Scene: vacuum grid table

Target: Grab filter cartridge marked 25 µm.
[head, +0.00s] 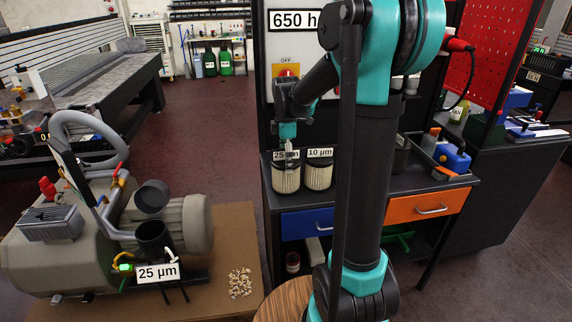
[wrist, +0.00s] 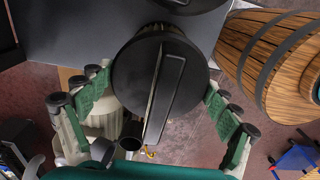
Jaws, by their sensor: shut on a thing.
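The filter cartridge marked 25 µm (head: 286,179) stands upright on the dark counter, a pale pleated cylinder with a label near its top. A similar cartridge marked 10 µm (head: 319,176) stands close to its right. My gripper (head: 288,150) is over the 25 µm cartridge from above. In the wrist view, the round black cap with a raised bar handle (wrist: 160,85) lies between the green-padded fingers of my gripper (wrist: 157,100), which is shut on this cartridge. The cap hides most of its body there.
A pump with an empty dark cup (head: 153,238) and a 25 µm sign (head: 158,272) stands at left. Small pale bits (head: 240,282) lie beside it. A wooden barrel (wrist: 262,60) is near. A blue tool (head: 453,157) sits at the counter's right.

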